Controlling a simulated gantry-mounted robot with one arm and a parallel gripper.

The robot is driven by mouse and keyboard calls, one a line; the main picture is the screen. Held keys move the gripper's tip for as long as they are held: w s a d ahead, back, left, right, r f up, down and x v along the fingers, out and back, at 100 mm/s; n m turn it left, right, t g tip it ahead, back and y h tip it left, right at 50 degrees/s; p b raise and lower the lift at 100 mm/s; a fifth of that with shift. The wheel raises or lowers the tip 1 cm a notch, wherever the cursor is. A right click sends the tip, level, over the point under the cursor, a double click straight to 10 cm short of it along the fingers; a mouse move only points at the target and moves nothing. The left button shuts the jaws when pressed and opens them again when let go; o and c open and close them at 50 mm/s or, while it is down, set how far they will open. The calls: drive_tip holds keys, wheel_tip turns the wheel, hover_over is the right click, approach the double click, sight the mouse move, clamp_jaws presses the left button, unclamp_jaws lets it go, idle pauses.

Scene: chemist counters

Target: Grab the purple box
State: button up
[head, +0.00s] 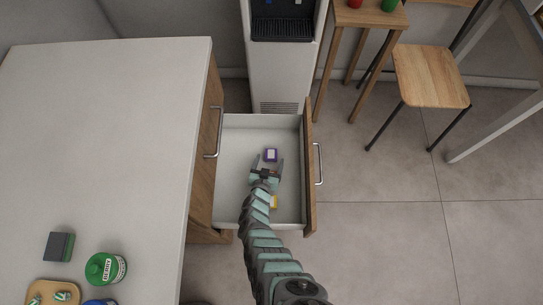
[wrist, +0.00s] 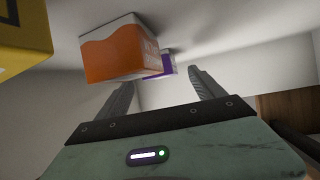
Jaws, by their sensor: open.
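The purple box (head: 270,155), with a pale top label, lies in the open drawer (head: 231,185). In the wrist view the purple box (wrist: 168,64) is small, ahead of the fingers and partly hidden behind an orange-and-white box (wrist: 118,52). My gripper (head: 268,162) is inside the drawer outline in the head view, its two fingers spread toward the purple box. In the wrist view my gripper (wrist: 164,76) is open with nothing between its fingers. Whether a fingertip touches the purple box is unclear.
A yellow box (head: 273,201) lies in the drawer beside my arm; it also shows in the wrist view (wrist: 22,40). The drawer front (head: 309,185) and white counter (head: 110,130) flank the drawer. A water dispenser (head: 278,80) stands behind it.

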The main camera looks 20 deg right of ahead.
sight(270, 157)
drive_tip(key=shift+w+d+f+b, duration=0.2)
drive_tip(key=shift+w+f+b, duration=0.15)
drive_tip(key=shift+f+b, duration=0.2)
drive_tip(key=b+x, duration=0.3)
drive_tip(key=shift+w+d, duration=0.2)
drive_tip(key=shift+w, duration=0.15)
drive_tip(key=shift+c, duration=0.5)
drive_tip(key=shift+r, duration=0.1)
drive_tip(key=c, duration=1.6)
drive_tip(key=shift+o, duration=0.2)
drive_tip(key=shift+r, duration=0.1)
